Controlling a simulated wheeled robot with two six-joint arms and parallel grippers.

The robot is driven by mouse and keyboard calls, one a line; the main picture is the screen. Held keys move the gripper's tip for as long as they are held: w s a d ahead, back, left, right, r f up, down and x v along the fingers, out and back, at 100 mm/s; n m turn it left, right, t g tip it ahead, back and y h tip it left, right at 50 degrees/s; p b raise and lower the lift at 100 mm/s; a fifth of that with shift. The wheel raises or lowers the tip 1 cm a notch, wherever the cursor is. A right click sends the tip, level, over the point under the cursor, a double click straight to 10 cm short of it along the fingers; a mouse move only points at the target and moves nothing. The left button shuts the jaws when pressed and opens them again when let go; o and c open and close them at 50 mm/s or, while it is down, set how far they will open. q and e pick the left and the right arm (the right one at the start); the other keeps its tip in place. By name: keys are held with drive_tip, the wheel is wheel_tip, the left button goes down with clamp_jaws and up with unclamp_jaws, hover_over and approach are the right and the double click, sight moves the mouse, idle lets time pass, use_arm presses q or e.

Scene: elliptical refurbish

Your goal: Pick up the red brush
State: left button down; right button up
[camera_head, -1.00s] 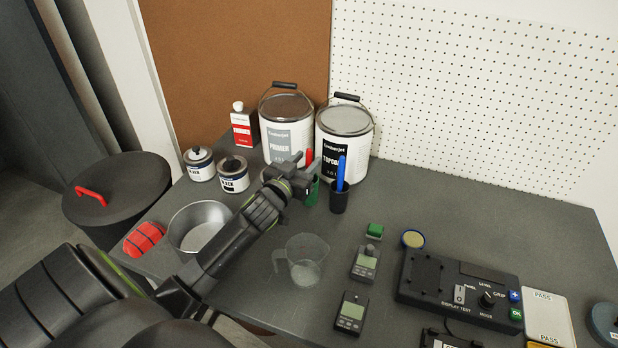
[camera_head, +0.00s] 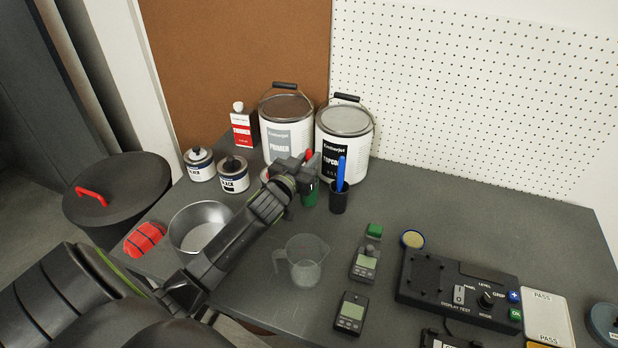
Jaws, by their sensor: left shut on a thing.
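The red brush (camera_head: 309,155) shows only as a small red tip between the fingers of my left gripper (camera_head: 308,163). Below it is a green cup (camera_head: 310,193), and the brush's lower part is hidden by the gripper and the cup. My left gripper is shut on the red brush, in front of the paint cans. Whether the brush is still inside the cup I cannot tell. My right gripper is not in view.
A dark cup (camera_head: 339,200) with a blue brush (camera_head: 341,172) stands close on the right. The primer can (camera_head: 287,130) and topcoat can (camera_head: 345,125) stand right behind. A metal bowl (camera_head: 200,212) and clear jug (camera_head: 304,262) flank my forearm.

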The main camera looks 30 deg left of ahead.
use_arm(q)
wheel_tip(320, 180, up, 10)
drive_tip(key=shift+f+p, duration=0.1)
drive_tip(key=shift+p, duration=0.45)
drive_tip(key=shift+r+p, duration=0.3)
drive_tip(key=shift+r, duration=0.2)
drive_tip(key=shift+r+p, duration=1.35)
drive_tip(key=shift+p, duration=0.05)
